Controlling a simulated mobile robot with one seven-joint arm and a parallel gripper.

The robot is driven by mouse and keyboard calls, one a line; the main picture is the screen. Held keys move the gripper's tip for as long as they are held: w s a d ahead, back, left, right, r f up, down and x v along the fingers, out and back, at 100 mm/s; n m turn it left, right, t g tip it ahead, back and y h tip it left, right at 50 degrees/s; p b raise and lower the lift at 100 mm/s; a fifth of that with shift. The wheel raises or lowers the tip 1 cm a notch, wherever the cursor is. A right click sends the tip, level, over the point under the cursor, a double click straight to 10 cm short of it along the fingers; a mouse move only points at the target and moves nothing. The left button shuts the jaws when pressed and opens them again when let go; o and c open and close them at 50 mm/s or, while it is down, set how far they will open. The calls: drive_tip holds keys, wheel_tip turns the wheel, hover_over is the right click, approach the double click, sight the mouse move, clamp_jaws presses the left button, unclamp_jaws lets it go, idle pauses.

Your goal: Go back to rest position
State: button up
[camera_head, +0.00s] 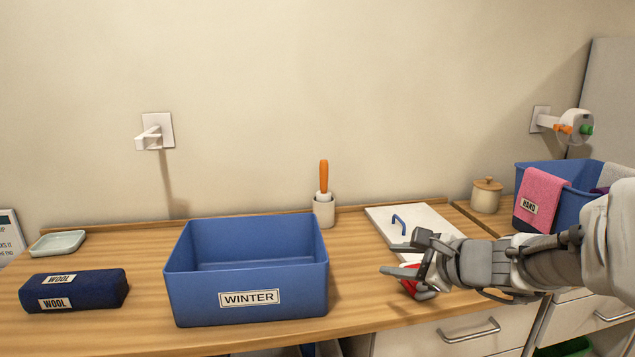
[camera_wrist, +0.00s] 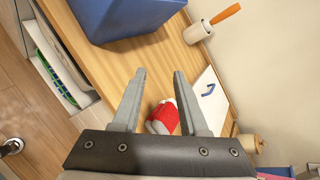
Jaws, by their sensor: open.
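My gripper (camera_head: 392,259) reaches in from the right over the wooden counter in the head view. In the wrist view its two fingers (camera_wrist: 160,74) stand wide apart with nothing held between them. A red and white item (camera_wrist: 163,117) lies beyond the fingers, near the right finger, apart from them as far as I can tell. In the head view the red item (camera_head: 410,286) is partly hidden by my gripper. My arm stretches out to the left across the front of the counter's right part.
A blue WINTER bin (camera_head: 250,299) stands left of my gripper, a navy WOOL bundle (camera_head: 75,290) further left. A white board (camera_head: 385,222) with a blue handle lies behind my gripper. A lidded pot (camera_head: 486,197) and blue basin (camera_head: 573,207) with a pink HAND cloth (camera_head: 541,195) stand right.

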drive_tip(key=s+a+n+g, duration=0.2)
drive_tip(key=s+a+n, duration=0.1)
drive_tip(key=s+n, duration=0.35)
drive_tip(key=s+a+n+g, duration=0.3)
drive_tip(key=s+n, duration=0.3)
drive_tip(key=s, duration=0.2)
drive_tip(key=s+d+f+n+h, duration=0.2)
drive_tip(key=s+d+n+h, duration=0.35)
drive_tip(key=s+n, duration=0.35)
wheel_tip(320, 180, up, 14)
drive_tip(key=p, duration=1.4)
drive_tip(key=shift+w+d+r+h, duration=0.15)
drive_tip(key=shift+r+h, duration=0.1)
drive_tip(key=shift+h, duration=0.1)
